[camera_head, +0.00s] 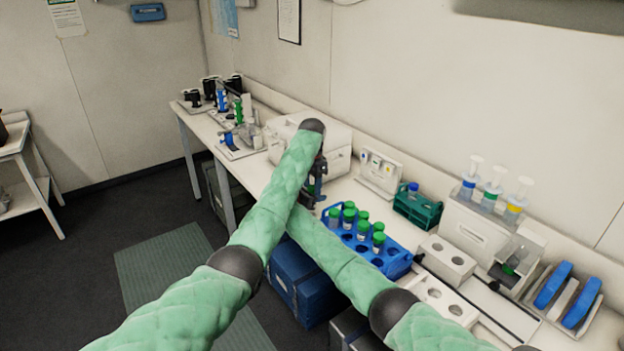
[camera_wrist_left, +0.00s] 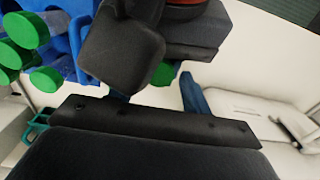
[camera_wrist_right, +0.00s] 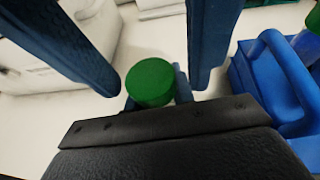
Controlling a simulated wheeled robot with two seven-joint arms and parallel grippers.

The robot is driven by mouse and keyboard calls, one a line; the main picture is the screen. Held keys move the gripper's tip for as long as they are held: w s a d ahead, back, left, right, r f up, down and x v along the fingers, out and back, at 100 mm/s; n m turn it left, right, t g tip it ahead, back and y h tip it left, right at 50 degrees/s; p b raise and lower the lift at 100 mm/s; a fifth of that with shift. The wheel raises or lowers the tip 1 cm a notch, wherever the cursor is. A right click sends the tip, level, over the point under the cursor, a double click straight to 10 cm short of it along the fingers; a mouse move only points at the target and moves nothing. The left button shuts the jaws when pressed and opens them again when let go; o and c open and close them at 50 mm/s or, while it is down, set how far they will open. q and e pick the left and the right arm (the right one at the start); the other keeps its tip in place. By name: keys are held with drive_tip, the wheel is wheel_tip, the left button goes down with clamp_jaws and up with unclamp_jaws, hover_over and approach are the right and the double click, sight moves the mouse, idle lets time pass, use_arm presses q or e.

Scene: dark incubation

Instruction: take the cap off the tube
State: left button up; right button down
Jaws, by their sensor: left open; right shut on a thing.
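The green cap (camera_wrist_right: 150,82) of the tube shows in the right wrist view. It is partly hidden behind a black gripper in the left wrist view (camera_wrist_left: 163,73). My right gripper (camera_head: 308,198) is shut on the tube below the cap; the tube's body is mostly hidden. My left gripper (camera_head: 317,174) is over the right one, and its two dark blue fingers stand apart on either side of the cap in the right wrist view. I cannot tell if either finger touches the cap. In the head view the arms hide most of the tube.
A blue rack (camera_head: 396,262) with several green-capped tubes stands right of the grippers. Behind it is a green rack (camera_head: 428,212) with a blue-capped tube. A white machine (camera_head: 338,160) is behind the grippers. White blocks with holes (camera_head: 447,258) stand further right.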

use_arm(q)
drive_tip(key=c, duration=1)
drive_tip(key=shift+n, duration=1.7)
drive_tip(key=o, duration=1.1)
drive_tip(key=shift+c, duration=0.2)
